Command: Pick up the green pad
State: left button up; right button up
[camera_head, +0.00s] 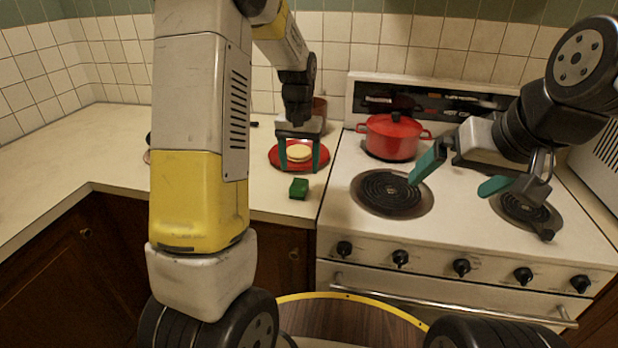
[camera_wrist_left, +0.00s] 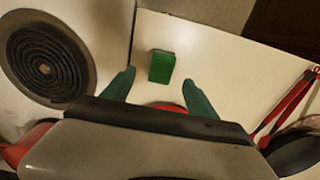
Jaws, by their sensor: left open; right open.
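The green pad (camera_head: 299,188) is a small dark green block lying on the counter near its front edge, left of the stove. It also shows in the left wrist view (camera_wrist_left: 161,66), ahead of and between the fingertips, apart from them. My left gripper (camera_head: 299,168) is open and empty above the red plate, behind the pad; its teal fingers also show in the left wrist view (camera_wrist_left: 158,88). My right gripper (camera_head: 455,182) is open and empty over the stove top at the right.
A red plate (camera_head: 274,158) with a pale round item (camera_head: 299,153) sits behind the pad. A red lidded pot (camera_head: 392,138) stands on a back burner. The wrist view shows red-handled items (camera_wrist_left: 287,103) and a dark pan (camera_wrist_left: 296,152).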

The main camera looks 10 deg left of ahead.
aim_at(299, 183)
pick_arm(q)
jog(key=f, duration=0.7)
jog(key=shift+w+a+f, duration=0.1)
jog(key=shift+a+f, duration=0.1)
jog(key=shift+f, duration=0.05)
grip_shut()
jog(key=shift+r, duration=0.2)
jog(key=shift+r, duration=0.2)
notch_tip(299, 183, up, 3)
jog(key=shift+r, duration=0.1)
jog(key=s+d+r, duration=0.1)
jog(key=s+d, duration=0.8)
jog(key=s, duration=0.4)
jog(key=shift+s, duration=0.15)
